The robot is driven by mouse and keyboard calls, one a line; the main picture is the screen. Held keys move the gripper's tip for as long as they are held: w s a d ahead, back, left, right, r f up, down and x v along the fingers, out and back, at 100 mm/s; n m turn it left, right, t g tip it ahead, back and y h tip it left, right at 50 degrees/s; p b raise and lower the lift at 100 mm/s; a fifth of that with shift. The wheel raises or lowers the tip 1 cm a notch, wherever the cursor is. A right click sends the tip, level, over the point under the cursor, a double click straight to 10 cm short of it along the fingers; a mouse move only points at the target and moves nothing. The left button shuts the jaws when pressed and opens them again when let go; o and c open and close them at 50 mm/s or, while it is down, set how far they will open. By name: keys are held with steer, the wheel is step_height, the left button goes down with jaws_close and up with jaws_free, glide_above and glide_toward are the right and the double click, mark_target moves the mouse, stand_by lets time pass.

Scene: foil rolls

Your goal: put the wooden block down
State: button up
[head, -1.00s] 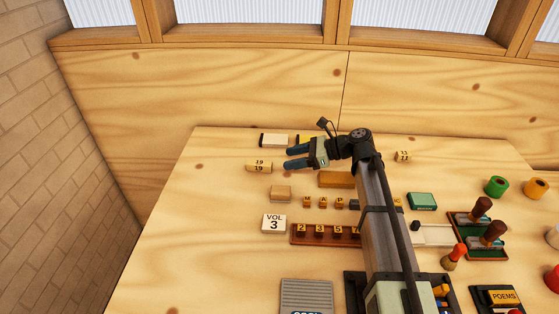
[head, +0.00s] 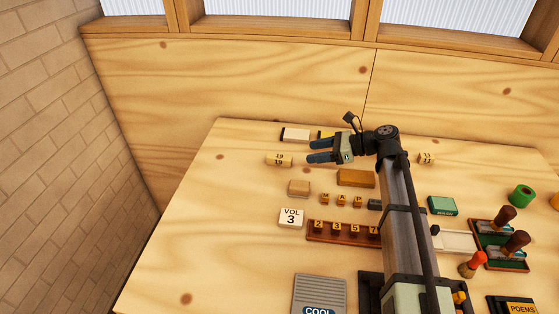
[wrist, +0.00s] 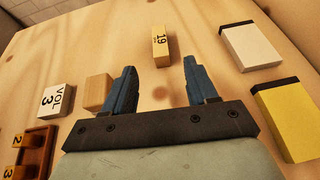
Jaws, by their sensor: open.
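A plain light wooden block (head: 299,188) lies on the table, above the VOL 3 block in the head view. In the wrist view the wooden block (wrist: 97,91) is just left of the left finger, which seems to cover part of its right side. My gripper (head: 312,151) is open, its two blue fingers apart with nothing between them. In the wrist view the gap between the fingertips (wrist: 160,66) faces a yellowish block marked 19 (wrist: 160,48), which lies beyond the tips. The gripper is apart from the wooden block.
The VOL 3 block (head: 291,218) and a brown rack of number tiles (head: 342,231) are nearer. A white black-ended block (wrist: 250,46) and a yellow one (wrist: 288,121) lie right in the wrist view. A longer brown block (head: 356,178) is near my arm. The table's left side is clear.

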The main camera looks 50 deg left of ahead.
mark_target(280, 157)
steer(key=x, duration=1.2)
steer(key=shift+s+a+f, duration=0.15)
steer(key=shift+a+f, duration=0.1)
steer(key=shift+a, duration=0.05)
steer(key=shift+c, duration=0.2)
steer(key=c, duration=1)
steer(key=shift+r, duration=0.15)
step_height(280, 157, up, 10)
steer(key=shift+f, duration=0.1)
